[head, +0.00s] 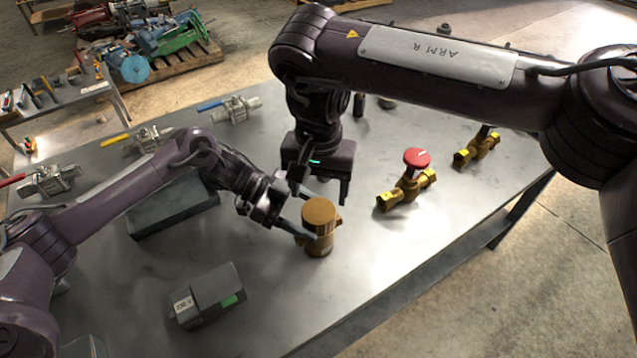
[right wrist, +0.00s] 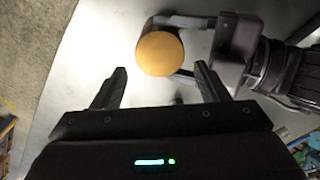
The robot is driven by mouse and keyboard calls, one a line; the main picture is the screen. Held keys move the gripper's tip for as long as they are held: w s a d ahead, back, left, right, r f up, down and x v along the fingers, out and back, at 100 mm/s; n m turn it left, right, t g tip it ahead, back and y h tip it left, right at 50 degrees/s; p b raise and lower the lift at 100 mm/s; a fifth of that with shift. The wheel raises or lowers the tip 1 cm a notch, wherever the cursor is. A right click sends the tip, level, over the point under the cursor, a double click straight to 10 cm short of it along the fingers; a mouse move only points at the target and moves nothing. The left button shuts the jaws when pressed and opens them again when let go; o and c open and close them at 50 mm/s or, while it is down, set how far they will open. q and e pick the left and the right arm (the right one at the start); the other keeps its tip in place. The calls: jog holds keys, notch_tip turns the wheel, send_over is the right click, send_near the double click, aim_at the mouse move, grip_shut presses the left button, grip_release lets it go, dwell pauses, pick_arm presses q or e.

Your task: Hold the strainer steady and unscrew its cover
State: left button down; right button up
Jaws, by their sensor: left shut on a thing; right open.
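The brass strainer (head: 318,243) stands on the metal table with its round cover (head: 320,211) on top. My left gripper (head: 296,230) comes in from the left and is shut on the strainer's body below the cover. My right gripper (head: 319,190) is open and empty, pointing down above and behind the strainer. In the right wrist view the cover (right wrist: 160,54) lies beyond the open fingertips (right wrist: 160,75), not between them. The left gripper (right wrist: 190,48) reaches to the strainer there from the right. Much of the strainer's body is hidden under its cover in that view.
A brass valve with a red knob (head: 416,158) and another brass valve (head: 477,147) stand to the right. A grey box with a green patch (head: 207,296) and a dark grey block (head: 172,205) lie to the left. Several steel valves (head: 229,109) line the back.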

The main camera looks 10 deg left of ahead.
aim_at(318, 210)
notch_tip(318, 210, down, 7)
jog(key=shift+f, duration=0.15)
dwell(0.4)
jog(key=c, duration=0.8)
jog(key=n, duration=0.3)
jog(key=shift+n, duration=0.3)
jog(key=o, duration=1.1)
